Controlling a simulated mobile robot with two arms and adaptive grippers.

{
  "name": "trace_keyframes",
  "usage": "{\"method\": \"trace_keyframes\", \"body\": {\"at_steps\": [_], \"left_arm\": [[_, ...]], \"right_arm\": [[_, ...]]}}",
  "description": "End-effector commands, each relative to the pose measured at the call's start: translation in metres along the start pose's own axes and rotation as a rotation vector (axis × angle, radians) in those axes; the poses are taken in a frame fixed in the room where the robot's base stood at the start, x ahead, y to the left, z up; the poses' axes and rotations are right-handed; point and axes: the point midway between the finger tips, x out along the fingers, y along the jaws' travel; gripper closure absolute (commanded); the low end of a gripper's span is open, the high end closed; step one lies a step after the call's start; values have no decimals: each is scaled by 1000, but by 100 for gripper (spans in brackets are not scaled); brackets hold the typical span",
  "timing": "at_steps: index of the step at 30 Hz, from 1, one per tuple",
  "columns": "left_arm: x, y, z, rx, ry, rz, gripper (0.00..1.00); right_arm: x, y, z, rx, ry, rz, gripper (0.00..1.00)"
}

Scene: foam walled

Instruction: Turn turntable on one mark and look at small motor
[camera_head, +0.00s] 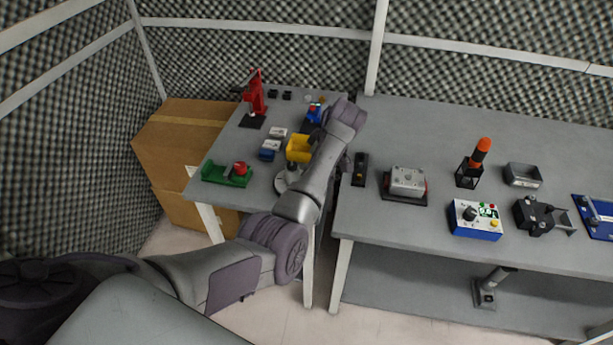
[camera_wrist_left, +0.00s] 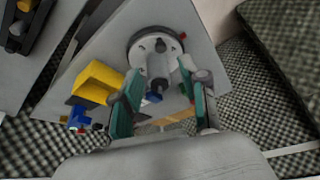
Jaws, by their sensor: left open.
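The turntable, a pale round disc (camera_wrist_left: 140,48) with a small red mark at its rim, lies on the grey table in the left wrist view. A grey cylinder (camera_wrist_left: 158,68) stands over it; I cannot tell whether this is the small motor. In the head view the disc (camera_head: 281,183) is partly hidden by my left arm. My left gripper (camera_wrist_left: 165,95) is open, its teal fingers apart on either side of the cylinder's near end. I cannot tell whether they touch it. The gripper is hidden in the head view. My right gripper is not in view.
A yellow bin (camera_head: 298,148) stands close to the disc. A green tray with a red part (camera_head: 228,174), blue and white blocks (camera_head: 270,146) and a red stand (camera_head: 256,95) share the small table. The right table (camera_head: 380,235) holds several devices.

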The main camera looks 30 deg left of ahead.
Motion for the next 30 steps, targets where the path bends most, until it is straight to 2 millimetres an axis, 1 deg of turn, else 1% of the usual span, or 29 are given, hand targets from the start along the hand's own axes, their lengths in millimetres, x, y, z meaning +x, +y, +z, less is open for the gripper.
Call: {"method": "trace_keyframes", "body": {"at_steps": [1, 3, 7, 11, 22, 24, 26, 29, 30], "left_arm": [[-9, 0, 0, -1, 0, 2, 56], [-18, 0, 0, 0, 0, 1, 56], [-29, 0, 0, 0, -1, 0, 56], [-32, 0, 0, 0, 0, -1, 56], [-31, 0, 0, 0, 0, -1, 56], [-28, -2, 0, 6, -1, -1, 56], [-22, -7, 2, 26, -5, 2, 56], [2, -27, 8, 104, -16, 15, 56], [14, -39, 12, 153, -21, 26, 56]], "right_arm": [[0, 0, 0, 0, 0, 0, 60], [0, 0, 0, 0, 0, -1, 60], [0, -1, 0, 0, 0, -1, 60], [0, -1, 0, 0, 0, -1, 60], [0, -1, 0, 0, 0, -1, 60], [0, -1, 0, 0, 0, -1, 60], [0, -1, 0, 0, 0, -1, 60], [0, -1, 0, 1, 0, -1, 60], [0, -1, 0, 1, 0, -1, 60]]}}
